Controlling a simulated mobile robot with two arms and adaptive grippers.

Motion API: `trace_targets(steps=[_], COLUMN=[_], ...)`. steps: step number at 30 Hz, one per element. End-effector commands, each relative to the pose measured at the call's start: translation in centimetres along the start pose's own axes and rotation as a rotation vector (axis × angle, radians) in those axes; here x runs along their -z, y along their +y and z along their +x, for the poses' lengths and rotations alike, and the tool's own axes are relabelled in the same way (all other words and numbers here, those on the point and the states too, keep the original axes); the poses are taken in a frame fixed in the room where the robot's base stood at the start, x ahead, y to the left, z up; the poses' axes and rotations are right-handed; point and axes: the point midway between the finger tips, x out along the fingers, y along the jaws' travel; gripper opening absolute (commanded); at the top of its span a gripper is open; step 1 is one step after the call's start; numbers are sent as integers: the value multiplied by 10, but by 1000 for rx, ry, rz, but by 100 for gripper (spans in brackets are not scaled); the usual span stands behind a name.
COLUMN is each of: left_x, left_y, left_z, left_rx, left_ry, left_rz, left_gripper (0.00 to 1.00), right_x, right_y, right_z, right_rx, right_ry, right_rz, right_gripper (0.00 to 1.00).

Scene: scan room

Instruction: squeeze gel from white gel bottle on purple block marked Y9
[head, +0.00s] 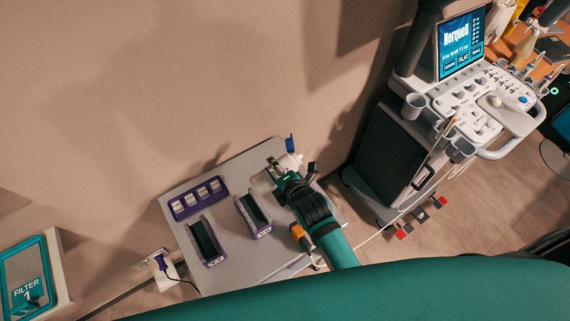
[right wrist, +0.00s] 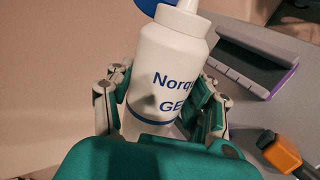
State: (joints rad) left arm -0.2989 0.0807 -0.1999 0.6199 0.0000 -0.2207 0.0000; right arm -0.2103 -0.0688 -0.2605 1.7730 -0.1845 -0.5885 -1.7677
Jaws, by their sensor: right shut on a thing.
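The white gel bottle (right wrist: 170,75) with blue lettering stands between the fingers of my right gripper (right wrist: 160,105) in the right wrist view. The gripper is shut on its body; the nozzle and a blue part are at the top. In the head view my right gripper (head: 276,176) is over the grey table, and the bottle is mostly hidden by it. Two purple blocks with dark channels lie on the table: one nearer the gripper (head: 266,232) and one farther left (head: 214,262). Their labels are too small to read, so I cannot tell which is Y9. My left gripper is not in view.
A purple tray (head: 176,215) with several small pale pieces lies at the table's left back. An orange and black item (right wrist: 283,155) is at the table's right side. An ultrasound cart (head: 395,150) stands to the right. A white socket holder (head: 164,272) is left of the table.

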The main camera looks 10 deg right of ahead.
Motion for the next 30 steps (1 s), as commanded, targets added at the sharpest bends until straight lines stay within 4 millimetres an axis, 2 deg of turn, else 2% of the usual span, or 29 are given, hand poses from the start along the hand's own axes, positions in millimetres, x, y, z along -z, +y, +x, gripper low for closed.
trace_targets(steps=[4,17,24,30], left_x=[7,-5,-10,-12], left_y=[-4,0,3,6], left_z=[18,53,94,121], left_rx=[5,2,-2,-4], left_ry=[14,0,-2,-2], left_rz=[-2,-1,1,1], left_gripper=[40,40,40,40], right_x=[14,6,-4,-11], right_y=[-6,-7,-22,-25], right_z=[4,5,15,17], right_rx=[-4,-6,-4,-4], right_ry=[97,348,497,595], right_rz=[146,524,740,888], right_gripper=[42,42,42,42])
